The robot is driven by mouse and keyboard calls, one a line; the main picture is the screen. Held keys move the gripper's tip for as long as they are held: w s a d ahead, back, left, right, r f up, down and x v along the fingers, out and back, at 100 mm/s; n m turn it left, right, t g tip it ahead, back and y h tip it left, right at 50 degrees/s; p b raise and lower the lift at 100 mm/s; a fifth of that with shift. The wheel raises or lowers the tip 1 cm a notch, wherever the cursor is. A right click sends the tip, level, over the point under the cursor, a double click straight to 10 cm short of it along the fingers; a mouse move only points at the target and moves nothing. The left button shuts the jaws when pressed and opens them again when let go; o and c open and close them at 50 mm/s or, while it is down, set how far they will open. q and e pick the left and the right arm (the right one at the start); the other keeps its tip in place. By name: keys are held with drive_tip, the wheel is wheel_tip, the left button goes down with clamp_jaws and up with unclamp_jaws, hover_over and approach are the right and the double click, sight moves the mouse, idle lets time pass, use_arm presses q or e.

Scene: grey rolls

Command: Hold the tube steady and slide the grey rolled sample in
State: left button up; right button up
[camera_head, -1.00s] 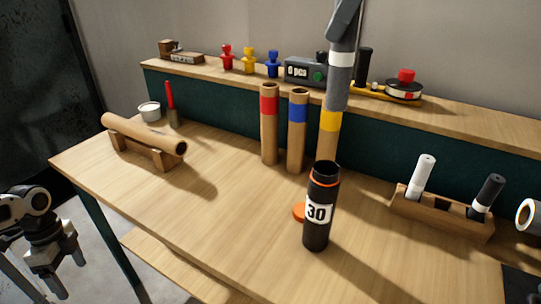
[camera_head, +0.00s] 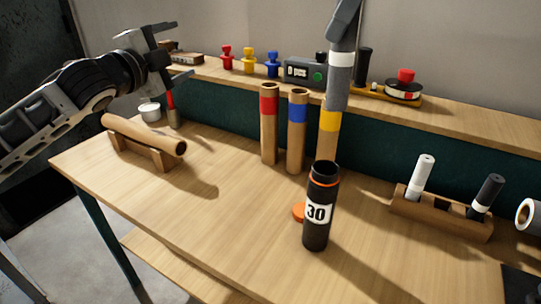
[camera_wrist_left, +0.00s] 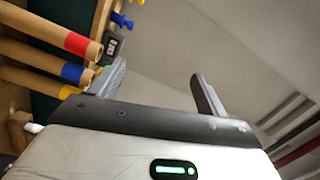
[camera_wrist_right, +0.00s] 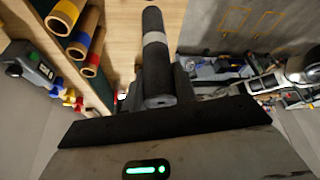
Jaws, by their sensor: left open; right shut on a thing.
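The black tube (camera_head: 318,236) with a white "30" label and an orange ring stands upright on the table, its mouth open. The grey roll (camera_head: 338,88) with a white band hangs nearly upright above the tube, in front of the yellow-banded cardboard tube, its lower end apart from the black mouth. My right gripper (camera_head: 344,18), mostly out of the head view, is shut on its upper part; the roll also shows in the right wrist view (camera_wrist_right: 154,55). My left gripper (camera_head: 172,53) is open and empty at upper left, above the brown roll.
Red-banded (camera_head: 268,135) and blue-banded (camera_head: 297,140) cardboard tubes stand behind the black tube. An orange cap (camera_head: 299,211) lies beside it. A brown roll (camera_head: 140,134) rests on a wooden cradle at left. The front-left table is clear.

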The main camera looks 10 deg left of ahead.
use_arm(q)
drive_tip(key=s+d+f+m+h, duration=0.1)
drive_tip(key=d+f+m+h, duration=0.25)
drive_tip(key=d+m, duration=0.25)
drive_tip(key=m+g+h, duration=0.7)
drive_tip(key=m+h, duration=0.1)
drive_tip(key=m, duration=1.6)
approach(327, 204)
wheel_tip(327, 204, down, 3)
drive_tip(key=w+a, duration=0.1)
drive_tip(key=w, duration=0.1)
drive_tip(key=x, duration=1.2)
drive_tip(key=shift+w+a+f, duration=0.15)
drive_tip(key=shift+w+f, duration=0.05)
drive_tip(key=shift+f, duration=0.05)
drive_tip(key=c, duration=1.1)
use_arm(e)
drive_tip(key=shift+f, duration=3.05)
